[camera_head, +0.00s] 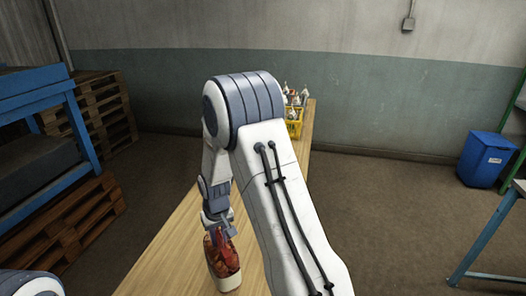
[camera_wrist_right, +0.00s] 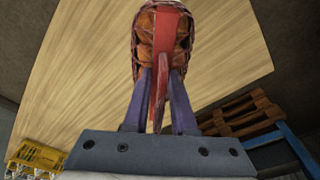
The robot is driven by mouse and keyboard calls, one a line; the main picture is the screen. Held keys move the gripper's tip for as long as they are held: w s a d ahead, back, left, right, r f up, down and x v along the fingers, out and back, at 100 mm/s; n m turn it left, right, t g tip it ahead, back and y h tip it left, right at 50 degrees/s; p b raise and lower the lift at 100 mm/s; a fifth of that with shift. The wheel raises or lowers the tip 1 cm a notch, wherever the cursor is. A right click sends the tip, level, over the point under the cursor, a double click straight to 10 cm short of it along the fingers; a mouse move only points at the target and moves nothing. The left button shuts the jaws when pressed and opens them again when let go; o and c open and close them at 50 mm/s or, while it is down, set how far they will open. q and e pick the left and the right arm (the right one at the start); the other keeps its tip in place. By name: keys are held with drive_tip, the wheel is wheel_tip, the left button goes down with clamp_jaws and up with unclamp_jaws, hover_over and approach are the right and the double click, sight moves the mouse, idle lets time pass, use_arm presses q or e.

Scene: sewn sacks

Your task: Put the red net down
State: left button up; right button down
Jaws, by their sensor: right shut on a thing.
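The red net (camera_head: 222,257), a mesh sack with orange-brown round things in it, hangs upright under my right gripper (camera_head: 217,222) over the wooden table. In the wrist view the net (camera_wrist_right: 146,32) has a red strip running down between the purple fingers of the right gripper (camera_wrist_right: 161,85), which are shut on it. A pale band shows at the net's lower end in the head view. I cannot tell whether the net touches the table. My left gripper is out of view.
The long wooden table (camera_head: 165,250) is bare left of the net. A yellow crate (camera_head: 294,121) with white-topped items stands at its far end. A blue rack (camera_head: 35,95) and pallets (camera_head: 75,215) are at left, a blue bin (camera_head: 486,160) at right.

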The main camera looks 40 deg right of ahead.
drive_tip(key=w+d+r+m+b, duration=0.1)
drive_tip(key=w+d+m+b, duration=0.15)
drive_tip(key=d, duration=0.65)
drive_tip(key=w+d+r+m+b, duration=0.15)
drive_tip(key=w+d, duration=0.25)
drive_tip(key=d, duration=0.5)
drive_tip(key=s+d+r+m+h+b, duration=0.1)
drive_tip(key=d+r+m, duration=0.1)
drive_tip(key=d, duration=0.6)
drive_tip(key=s+d+r+m, duration=0.1)
drive_tip(key=s+d+m, duration=0.1)
drive_tip(key=d, duration=0.5)
drive_tip(key=w+a+f+p, duration=0.3)
drive_tip(key=a+f+p, duration=0.2)
drive_tip(key=a+f, duration=0.5)
drive_tip(key=shift+w+a+f+g, duration=0.2)
drive_tip(key=shift+w+f+g, duration=0.1)
drive_tip(key=shift+f, duration=0.1)
drive_tip(key=shift+f, duration=0.15)
drive_tip(key=c, duration=0.7)
unclamp_jaws()
drive_tip(key=shift+s, duration=0.15)
